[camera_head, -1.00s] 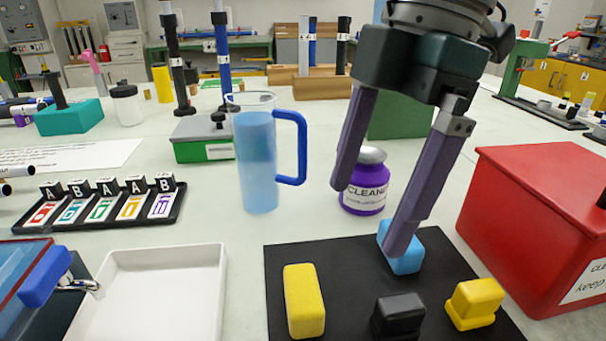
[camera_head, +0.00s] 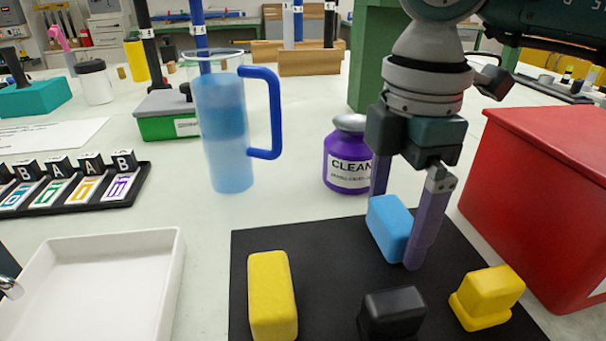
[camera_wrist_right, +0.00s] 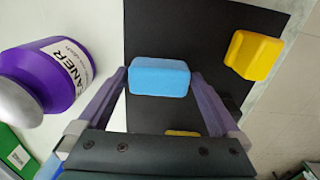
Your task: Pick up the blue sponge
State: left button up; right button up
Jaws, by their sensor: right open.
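The blue sponge (camera_head: 391,227) lies at the back of a black mat (camera_head: 322,262). My right gripper (camera_head: 394,232) points down over it with one purple finger on each side. The near finger hides part of the sponge's right edge, and the far finger shows just behind it. In the right wrist view, the sponge (camera_wrist_right: 159,77) sits between the tips of the open right gripper (camera_wrist_right: 160,84). A gap shows at the right finger; whether the left finger touches the sponge I cannot tell. My left gripper is not in view.
On the mat are a yellow block (camera_head: 272,297), a black block (camera_head: 391,314) and a stepped yellow piece (camera_head: 487,298). A purple cleaner jar (camera_head: 346,160) stands close behind. A red box (camera_head: 553,190) is to the right; a blue jug (camera_head: 222,130) and white tray (camera_head: 150,290) are left.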

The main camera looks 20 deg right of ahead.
aim_at(396, 212)
jog(key=shift+f, duration=0.1)
jog(key=shift+c, duration=0.2)
jog(key=c, duration=1)
jog(key=shift+c, duration=0.2)
notch_tip(396, 212, up, 20)
jog(key=p, duration=0.4)
